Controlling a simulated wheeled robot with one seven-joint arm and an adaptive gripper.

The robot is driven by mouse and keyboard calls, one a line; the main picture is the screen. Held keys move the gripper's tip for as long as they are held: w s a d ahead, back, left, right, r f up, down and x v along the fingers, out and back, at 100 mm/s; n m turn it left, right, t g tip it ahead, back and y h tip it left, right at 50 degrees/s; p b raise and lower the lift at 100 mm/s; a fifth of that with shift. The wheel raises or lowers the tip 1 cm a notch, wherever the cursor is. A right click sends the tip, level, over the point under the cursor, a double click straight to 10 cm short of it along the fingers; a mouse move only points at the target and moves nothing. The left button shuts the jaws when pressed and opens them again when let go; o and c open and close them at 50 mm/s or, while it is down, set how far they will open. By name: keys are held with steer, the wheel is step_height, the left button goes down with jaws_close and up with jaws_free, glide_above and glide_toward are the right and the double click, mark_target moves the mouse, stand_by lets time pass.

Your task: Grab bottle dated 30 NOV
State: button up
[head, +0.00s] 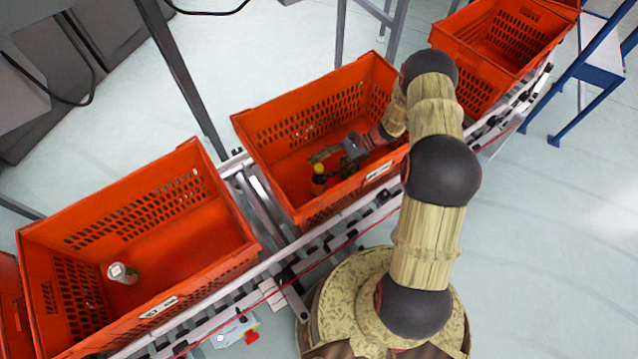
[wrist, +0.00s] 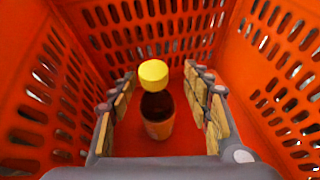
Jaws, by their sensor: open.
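A dark bottle with a yellow cap (head: 319,179) stands upright in the middle orange tote (head: 262,137). In the wrist view the bottle (wrist: 157,115) shows its yellow cap and an orange-brown label, and I cannot read a date on it. My gripper (head: 328,158) reaches down into the middle tote, close to the bottle. In the wrist view my gripper (wrist: 160,90) is open, with one finger on each side of the bottle and visible space on both sides.
The left tote (head: 225,262) holds a small can-like item with a pale top (head: 122,273). Another orange tote (head: 468,62) stands at the upper right. The totes sit on a roller conveyor (head: 345,228). The middle tote's perforated walls stand close around my gripper.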

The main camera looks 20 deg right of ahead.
steer(key=b, duration=0.2)
glide_above(318, 189)
steer(key=w+a, duration=0.3)
steer(key=shift+s+d+f, duration=0.1)
steer(key=shift+f, duration=0.5)
steer(key=shift+s+d+f, duration=0.1)
steer(key=shift+f, duration=0.5)
steer(key=c, duration=0.4)
jaws_close()
steer(key=shift+s, duration=0.1)
